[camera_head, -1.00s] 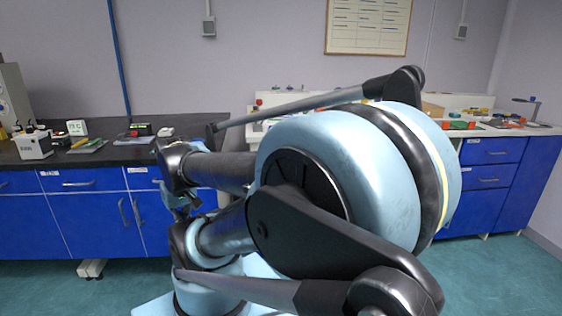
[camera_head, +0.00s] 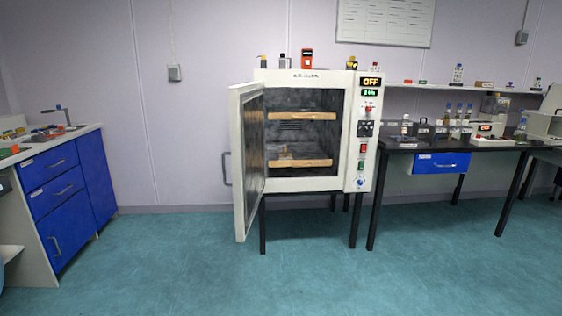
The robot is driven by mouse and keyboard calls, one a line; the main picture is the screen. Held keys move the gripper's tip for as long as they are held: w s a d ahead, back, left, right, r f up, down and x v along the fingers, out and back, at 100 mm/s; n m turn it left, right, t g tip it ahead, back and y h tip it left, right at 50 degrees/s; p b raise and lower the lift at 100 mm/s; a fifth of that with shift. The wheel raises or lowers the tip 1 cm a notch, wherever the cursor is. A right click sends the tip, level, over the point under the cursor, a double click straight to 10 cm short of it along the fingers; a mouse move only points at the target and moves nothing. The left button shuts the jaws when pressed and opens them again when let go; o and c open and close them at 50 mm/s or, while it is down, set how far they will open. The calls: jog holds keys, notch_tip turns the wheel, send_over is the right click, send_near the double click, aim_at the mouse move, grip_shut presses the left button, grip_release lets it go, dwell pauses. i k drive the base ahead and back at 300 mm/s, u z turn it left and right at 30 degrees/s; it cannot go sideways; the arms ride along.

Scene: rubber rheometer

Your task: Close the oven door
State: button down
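The oven (camera_head: 355,185) is a white cabinet on black legs against the back wall, near the middle of the view. Its door (camera_head: 249,160) is hinged at the left and stands wide open, swung out towards me. A handle (camera_head: 226,169) shows on the door's left side. Inside are two light wooden-looking shelves (camera_head: 300,163), and a small item (camera_head: 284,153) rests on the lower one. The display (camera_head: 371,82) on the right-hand panel reads OFF. My gripper is not in view.
A blue-drawer bench (camera_head: 60,195) stands at the left. A black table (camera_head: 450,148) with bottles and instruments stands right of the oven. Small items (camera_head: 307,58) sit on the oven top. The green floor (camera_head: 200,260) before the oven is clear.

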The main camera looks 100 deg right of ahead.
aim_at(246, 101)
jog(key=z, duration=3.75)
jog(key=i, duration=1)
jog(key=z, duration=0.45)
jog(key=k, duration=0.1)
